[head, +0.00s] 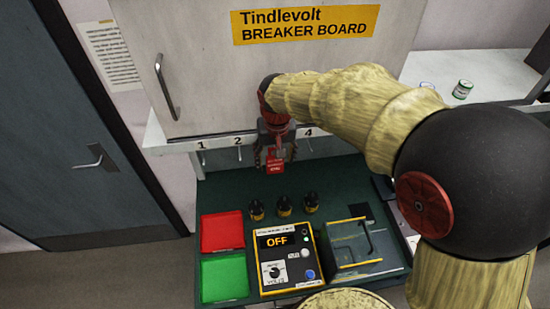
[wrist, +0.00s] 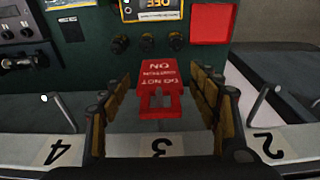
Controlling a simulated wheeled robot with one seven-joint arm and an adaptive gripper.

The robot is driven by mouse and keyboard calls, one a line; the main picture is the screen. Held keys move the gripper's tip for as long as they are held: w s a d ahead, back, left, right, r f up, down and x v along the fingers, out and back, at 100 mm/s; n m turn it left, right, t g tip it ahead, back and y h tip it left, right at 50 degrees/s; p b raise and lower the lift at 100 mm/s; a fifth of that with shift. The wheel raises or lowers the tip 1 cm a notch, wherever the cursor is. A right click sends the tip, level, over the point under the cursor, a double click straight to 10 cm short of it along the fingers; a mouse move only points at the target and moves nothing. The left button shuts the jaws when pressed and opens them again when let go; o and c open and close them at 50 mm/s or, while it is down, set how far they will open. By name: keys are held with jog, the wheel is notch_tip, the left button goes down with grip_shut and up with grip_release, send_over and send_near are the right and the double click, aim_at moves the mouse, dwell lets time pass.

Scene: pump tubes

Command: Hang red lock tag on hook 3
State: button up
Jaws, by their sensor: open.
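The red lock tag (head: 276,162) with white lettering is at the hook 3 position on the white rail, below the breaker board. In the wrist view the tag (wrist: 158,75) is upside down in the picture, above the label 3 (wrist: 159,146). A slot shows at its top end, and it appears to hang on hook 3; the hook itself is mostly hidden. My gripper (wrist: 160,85) is open, with one finger on each side of the tag and gaps between. In the head view my gripper (head: 277,148) hides label 3.
Hook 2 (wrist: 259,103) and hook 4 (wrist: 64,112) stand close on either side, bare. Below are several black knobs (head: 284,205), a panel reading OFF (head: 278,241), a red tray (head: 222,232), a green tray (head: 225,277) and a clear-lidded box (head: 352,243).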

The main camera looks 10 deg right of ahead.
jog(key=r, duration=0.4)
jog(key=s+r, duration=0.1)
jog(key=r, duration=0.7)
jog(key=shift+s, duration=0.4)
jog(key=shift+w, duration=0.1)
jog(key=s+d+f+t+b, duration=0.2)
jog(key=s+d+f+b, duration=0.3)
jog(key=s+f+b, duration=0.5)
jog(key=s+d+f+t+b, duration=0.1)
jog(key=s+d+f+b, duration=0.4)
jog(key=s+f+b, duration=0.6)
notch_tip(320, 180, down, 6)
jog(key=b, duration=0.6)
jog(key=shift+s+d+t+b, duration=0.15)
jog(key=shift+t+b, duration=0.25)
